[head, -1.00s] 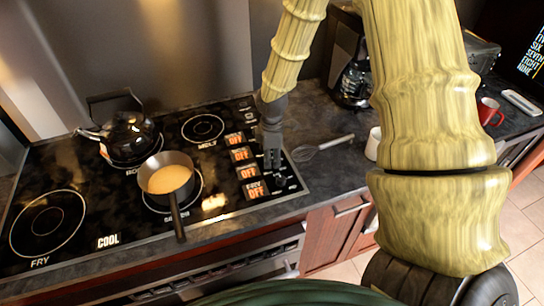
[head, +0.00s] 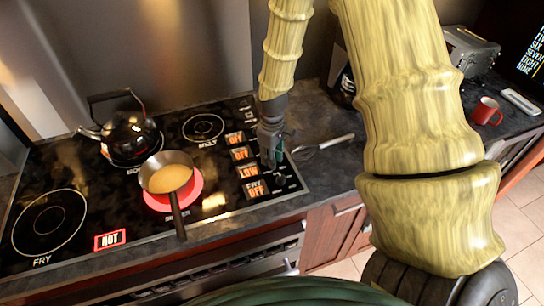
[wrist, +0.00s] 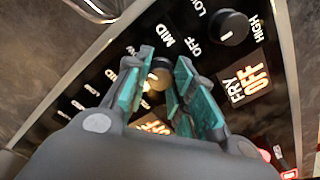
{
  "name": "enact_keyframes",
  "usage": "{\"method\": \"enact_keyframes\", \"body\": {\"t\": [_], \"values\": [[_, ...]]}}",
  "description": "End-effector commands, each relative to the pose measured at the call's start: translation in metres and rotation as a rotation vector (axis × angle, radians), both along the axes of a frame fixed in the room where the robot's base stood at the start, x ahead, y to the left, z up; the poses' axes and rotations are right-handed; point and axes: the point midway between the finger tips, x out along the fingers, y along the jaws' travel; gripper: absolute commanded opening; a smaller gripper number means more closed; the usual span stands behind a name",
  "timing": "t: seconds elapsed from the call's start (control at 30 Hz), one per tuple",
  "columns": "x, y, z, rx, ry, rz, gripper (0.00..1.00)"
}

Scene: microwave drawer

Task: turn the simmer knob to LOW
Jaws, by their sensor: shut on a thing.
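My gripper (wrist: 167,90) is shut on the simmer knob (wrist: 158,76), with its teal-padded fingers on either side of it. In the head view my gripper (head: 270,157) reaches down over the knob strip and hides most of that knob. The third orange display from the top (head: 249,172) reads LOW, while the others read OFF. The burner (head: 188,199) under the saucepan (head: 164,160) glows red, and a red sign (head: 110,240) reads HOT.
A black kettle (head: 128,128) stands on the back left burner. The fry knob (wrist: 232,28) is close beside my gripper. A whisk (head: 322,146) lies right of the cooktop, and a red mug (head: 486,111) stands farther right. The saucepan handle points toward the front edge.

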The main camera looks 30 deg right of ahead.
Motion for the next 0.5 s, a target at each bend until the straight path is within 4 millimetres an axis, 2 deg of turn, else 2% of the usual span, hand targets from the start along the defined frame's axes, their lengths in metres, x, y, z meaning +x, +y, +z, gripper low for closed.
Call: {"method": "enact_keyframes", "body": {"t": [0.47,0.5], "values": [[0.0008,-0.0010,0.0005,-0.001,-0.002,-0.015,0.01],[0.0008,-0.0009,0.0005,-0.001,-0.002,-0.015,0.28]]}}
